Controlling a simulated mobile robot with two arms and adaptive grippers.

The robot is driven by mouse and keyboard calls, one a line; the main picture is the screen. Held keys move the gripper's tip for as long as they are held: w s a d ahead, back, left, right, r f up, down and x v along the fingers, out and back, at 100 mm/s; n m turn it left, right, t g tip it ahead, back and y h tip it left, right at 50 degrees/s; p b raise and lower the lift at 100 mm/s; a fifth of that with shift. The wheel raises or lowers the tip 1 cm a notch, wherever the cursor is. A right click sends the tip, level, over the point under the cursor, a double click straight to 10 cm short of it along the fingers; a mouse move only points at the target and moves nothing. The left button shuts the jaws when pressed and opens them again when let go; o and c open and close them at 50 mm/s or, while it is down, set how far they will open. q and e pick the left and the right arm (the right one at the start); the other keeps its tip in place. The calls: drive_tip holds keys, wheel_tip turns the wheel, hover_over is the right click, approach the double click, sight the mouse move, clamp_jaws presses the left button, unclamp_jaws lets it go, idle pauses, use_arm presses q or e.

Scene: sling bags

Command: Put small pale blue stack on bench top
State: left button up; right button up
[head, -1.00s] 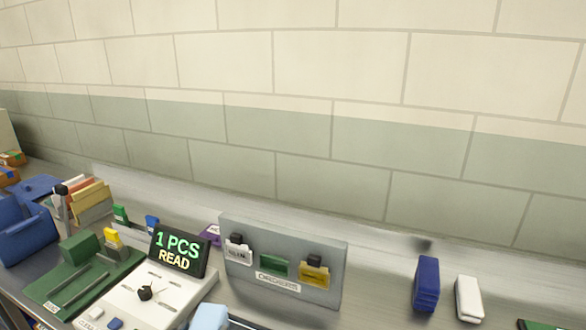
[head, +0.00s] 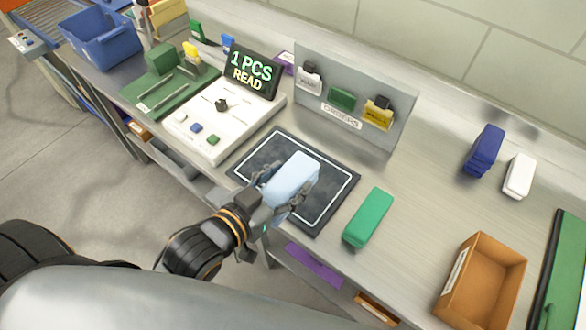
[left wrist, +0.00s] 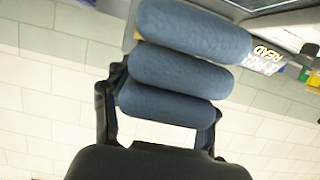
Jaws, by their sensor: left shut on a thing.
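The small pale blue stack (head: 291,174) is between the fingers of my left gripper (head: 289,194), which is shut on it. In the head view it is over the black mat with a white border line (head: 262,150); I cannot tell whether it touches the mat. In the left wrist view the stack (left wrist: 185,75) shows as three rounded, darker blue layers between the fingers (left wrist: 158,105). The grey metal bench top (head: 408,212) extends right of the mat. My right gripper is not in view.
A green stack (head: 368,218) lies just right of the mat. Dark blue (head: 484,150) and white (head: 519,176) stacks stand farther back. An open orange-brown box (head: 480,283) is at the front right. A white reader unit (head: 195,128) sits left of the mat. A grey hook panel (head: 345,75) stands behind it.

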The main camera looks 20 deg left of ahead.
sight(291, 155)
use_arm(q)
drive_tip(key=w+b, duration=0.1)
drive_tip(key=w+f+b, duration=0.1)
drive_tip(key=w+b, duration=0.1)
drive_tip(key=w+a+f+b, duration=0.1)
drive_tip(key=w, duration=0.1)
drive_tip(key=shift+f, duration=0.2)
drive_tip(key=w, duration=0.1)
drive_tip(key=w+p, duration=0.1)
drive_tip(key=w+a+f, duration=0.1)
drive_tip(key=shift+w, duration=0.35)
drive_tip(key=w+f, duration=0.1)
drive_tip(key=f, duration=0.1)
drive_tip(key=w+f, duration=0.1)
drive_tip(key=w, duration=0.1)
drive_tip(key=w+a+f, duration=0.1)
drive_tip(key=f, duration=0.1)
drive_tip(key=shift+w+f+p, duration=0.2)
drive_tip(key=shift+f+p, duration=0.1)
drive_tip(key=shift+f, duration=0.05)
drive_tip(key=f, duration=0.1)
drive_tip(key=p, duration=0.1)
drive_tip(key=f+p, duration=0.1)
drive_tip(key=shift+w+f, duration=0.25)
drive_tip(key=shift+f, duration=0.3)
drive_tip(key=shift+s+f, duration=0.1)
drive_tip(key=shift+f, duration=0.1)
drive_tip(key=o, duration=1.3)
